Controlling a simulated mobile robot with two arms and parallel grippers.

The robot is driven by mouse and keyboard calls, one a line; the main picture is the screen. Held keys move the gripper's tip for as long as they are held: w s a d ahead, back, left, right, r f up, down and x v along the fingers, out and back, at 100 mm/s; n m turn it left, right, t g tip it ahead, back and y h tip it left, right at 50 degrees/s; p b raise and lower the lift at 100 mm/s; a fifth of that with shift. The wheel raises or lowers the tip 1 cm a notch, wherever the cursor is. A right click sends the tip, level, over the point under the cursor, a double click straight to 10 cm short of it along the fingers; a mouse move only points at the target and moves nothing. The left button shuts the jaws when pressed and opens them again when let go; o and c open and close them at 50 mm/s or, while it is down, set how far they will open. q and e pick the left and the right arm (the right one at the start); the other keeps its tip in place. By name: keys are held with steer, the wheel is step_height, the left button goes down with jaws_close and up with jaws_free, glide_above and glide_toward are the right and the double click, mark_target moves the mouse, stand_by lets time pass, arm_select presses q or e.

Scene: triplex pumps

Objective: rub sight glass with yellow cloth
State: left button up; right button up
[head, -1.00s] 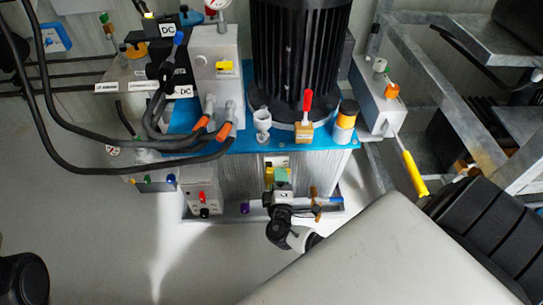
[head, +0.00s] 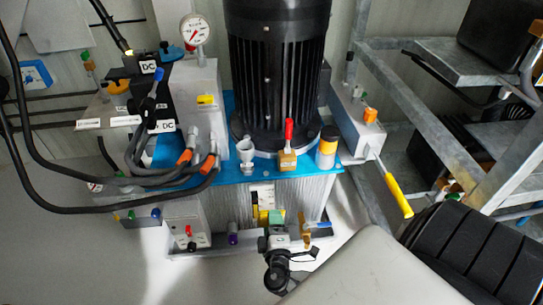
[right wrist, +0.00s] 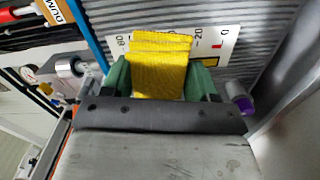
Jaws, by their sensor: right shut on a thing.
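The sight glass (head: 262,194) is a pale upright strip with a scale on the front of the ribbed grey tank. My right gripper (head: 276,217), with green fingertips, is low in front of it in the head view. It is shut on the yellow cloth (head: 263,215), which shows at the sight glass's lower part. In the right wrist view, the folded cloth (right wrist: 160,65) stands out between the green fingers (right wrist: 160,80) and hides the middle of the white scale plate (right wrist: 222,42). I cannot tell whether cloth and glass touch. My left gripper is not in view.
Above the tank's blue top (head: 235,176) stands a black ribbed motor (head: 278,75). A yellow-handled lever (head: 398,195) sticks out at right. Black hoses (head: 70,207) hang at left. A small box with a red knob (head: 190,232) is left of the sight glass.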

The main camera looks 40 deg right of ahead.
steer(key=shift+v, duration=0.75)
steer(key=shift+s, duration=0.1)
steer(key=v, duration=0.2)
steer(key=shift+s+a, duration=0.3)
